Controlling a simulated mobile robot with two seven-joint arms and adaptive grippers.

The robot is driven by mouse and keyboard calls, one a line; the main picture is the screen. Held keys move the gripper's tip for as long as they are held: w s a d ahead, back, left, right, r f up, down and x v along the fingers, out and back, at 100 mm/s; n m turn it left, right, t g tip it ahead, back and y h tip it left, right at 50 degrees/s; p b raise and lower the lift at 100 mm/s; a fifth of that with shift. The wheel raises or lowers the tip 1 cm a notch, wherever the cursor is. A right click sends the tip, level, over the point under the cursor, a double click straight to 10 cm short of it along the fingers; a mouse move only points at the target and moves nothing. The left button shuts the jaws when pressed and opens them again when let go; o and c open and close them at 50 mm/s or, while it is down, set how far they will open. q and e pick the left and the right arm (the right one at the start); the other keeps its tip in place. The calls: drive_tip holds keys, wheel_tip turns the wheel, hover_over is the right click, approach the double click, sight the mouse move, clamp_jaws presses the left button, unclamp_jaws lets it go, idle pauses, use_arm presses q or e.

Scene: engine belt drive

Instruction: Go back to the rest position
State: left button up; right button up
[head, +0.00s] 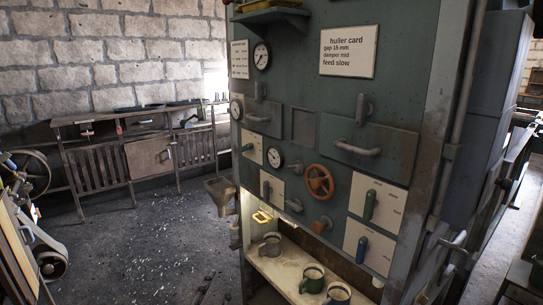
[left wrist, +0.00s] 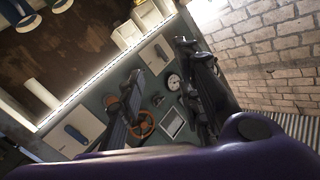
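My left gripper (left wrist: 158,62) shows in the left wrist view with its two dark fingers spread apart. It is open, and nothing shows between the fingers. Behind it, the green machine panel with the orange handwheel (left wrist: 143,124) and a round gauge (left wrist: 174,81) appears tilted. In the head view I cannot clearly make out either gripper. The same orange handwheel (head: 319,181) sits there on the front of the panel. My right gripper is not in view.
The tall green machine (head: 300,93) has protruding handles, levers and valves. Its low shelf (head: 275,262) holds several mugs and a yellow-handled item (head: 262,216). A funnel (head: 220,192) sticks out at its left. Open floor (head: 150,245) lies left; a wheeled machine (head: 30,175) stands at the far left.

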use_arm(q)
drive_tip(key=s+a+f+n+g, duration=0.1)
drive_tip(key=s+f+n+g, duration=0.1)
drive_tip(key=s+f, duration=0.6)
drive_tip(key=s+a+f+n+g+y, duration=0.1)
drive_tip(key=s+a+f+n+g, duration=0.1)
drive_tip(key=s+f, duration=0.7)
drive_tip(key=s+a+f+n+g, duration=0.1)
drive_tip(key=s+f+n+g, duration=0.1)
drive_tip(key=s+f, duration=0.6)
drive_tip(key=s+g, duration=0.1)
drive_tip(key=s, duration=0.4)
drive_tip(key=shift+a+f+g+y, duration=0.3)
drive_tip(key=shift+f+y, duration=0.1)
